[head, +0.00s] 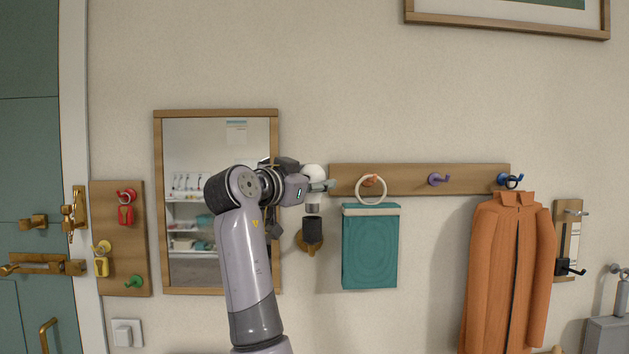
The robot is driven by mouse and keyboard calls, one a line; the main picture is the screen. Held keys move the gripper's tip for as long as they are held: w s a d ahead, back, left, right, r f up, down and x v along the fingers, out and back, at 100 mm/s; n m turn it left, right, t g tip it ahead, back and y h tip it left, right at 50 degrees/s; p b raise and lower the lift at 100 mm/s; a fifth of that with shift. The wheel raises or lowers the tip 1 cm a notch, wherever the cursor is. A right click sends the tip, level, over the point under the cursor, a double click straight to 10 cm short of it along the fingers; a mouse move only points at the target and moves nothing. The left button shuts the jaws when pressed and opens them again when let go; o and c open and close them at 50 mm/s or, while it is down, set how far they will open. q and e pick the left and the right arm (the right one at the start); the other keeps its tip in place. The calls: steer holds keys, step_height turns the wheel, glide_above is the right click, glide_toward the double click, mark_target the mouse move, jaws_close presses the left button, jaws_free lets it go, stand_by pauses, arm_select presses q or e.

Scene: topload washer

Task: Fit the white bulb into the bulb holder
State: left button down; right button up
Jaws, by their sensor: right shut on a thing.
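The white bulb (314,172) shows its round top just behind and above the fingertips of my right gripper (318,186). My right gripper is shut on the bulb, and its fingers hide the bulb's middle. A paler narrow part (312,209) shows below the fingers, directly above the holder. The bulb holder (312,230) is a dark upright cup on a round brass wall mount, just below the gripper. The bulb looks upright and in line with the holder; I cannot tell whether they touch. My left gripper is not in view.
A mirror (183,131) hangs behind my arm. To the right, a wooden hook rail (460,181) carries a teal bag (369,250) on a white ring close to the holder, and an orange jacket (508,270). A key board (138,230) and door (30,150) are at left.

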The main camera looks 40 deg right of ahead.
steer(key=shift+f+b, duration=1.15)
steer(key=shift+f, duration=0.35)
steer(key=o, duration=1.2)
steer(key=v, duration=1.2)
steer(key=shift+a+f, duration=0.1)
